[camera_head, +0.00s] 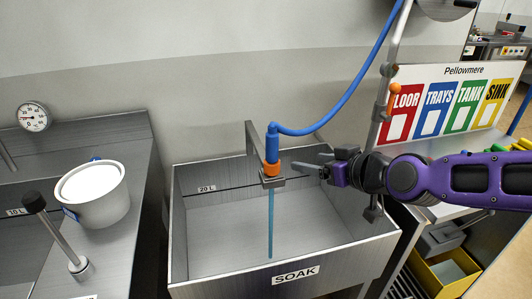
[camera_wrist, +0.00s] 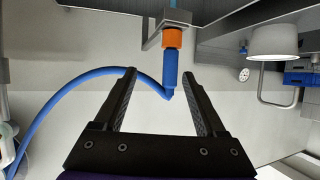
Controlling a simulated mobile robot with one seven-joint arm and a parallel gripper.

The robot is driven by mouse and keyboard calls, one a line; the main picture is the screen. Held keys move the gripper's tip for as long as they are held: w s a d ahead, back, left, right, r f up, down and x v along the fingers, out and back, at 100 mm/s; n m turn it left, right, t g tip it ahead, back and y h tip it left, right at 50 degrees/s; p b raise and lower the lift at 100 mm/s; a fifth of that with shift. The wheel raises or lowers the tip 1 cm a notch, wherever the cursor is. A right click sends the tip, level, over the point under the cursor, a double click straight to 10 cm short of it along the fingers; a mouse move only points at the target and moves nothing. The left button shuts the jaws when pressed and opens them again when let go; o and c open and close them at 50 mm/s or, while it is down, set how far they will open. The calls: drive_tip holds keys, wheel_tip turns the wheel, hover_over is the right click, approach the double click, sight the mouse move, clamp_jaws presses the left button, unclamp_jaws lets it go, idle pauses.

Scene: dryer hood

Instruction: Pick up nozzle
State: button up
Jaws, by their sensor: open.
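The nozzle (camera_head: 272,150) is a blue handle with an orange collar. It sits upright in a grey bracket (camera_head: 270,182) over the SOAK sink, with a thin light-blue rod or stream (camera_head: 271,225) below it. A blue hose (camera_head: 345,98) runs from its top. My gripper (camera_head: 309,167) is open and empty, just right of the nozzle, fingers pointing left at it. In the wrist view the nozzle (camera_wrist: 171,68) appears inverted, between the fingertips (camera_wrist: 161,72) in the picture and nearer the right finger. It looks beyond the tips, with no contact visible.
The SOAK sink (camera_head: 300,271) lies below, with a metal pipe (camera_head: 391,75) at its right. A white pot (camera_head: 105,207) and a black-knobbed lever (camera_head: 55,231) stand on the left counter. A coloured sign board (camera_head: 450,98) stands at right.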

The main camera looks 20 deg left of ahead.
sight(276, 148)
drive_tip(key=shift+n+y, duration=0.3)
drive_tip(key=shift+n, duration=0.1)
drive_tip(key=w+a+b, duration=0.1)
drive_tip(key=w+a, duration=0.1)
drive_tip(key=a, duration=0.1)
drive_tip(key=w+a+f+b, duration=0.1)
drive_tip(key=a+b, duration=0.1)
drive_tip(key=a, duration=0.1)
drive_tip(key=w+a+f+b, duration=0.1)
drive_tip(key=w+a+b, duration=0.1)
drive_tip(key=a, duration=0.1)
drive_tip(key=shift+w+a, duration=0.3)
drive_tip(key=shift+f+b+x, duration=0.25)
drive_tip(key=shift+b+x, duration=0.9)
drive_tip(key=shift+x, duration=0.7)
drive_tip(key=shift+w+a+f, duration=0.2)
drive_tip(key=shift+w+a, duration=0.2)
drive_tip(key=shift+a, duration=0.1)
clamp_jaws()
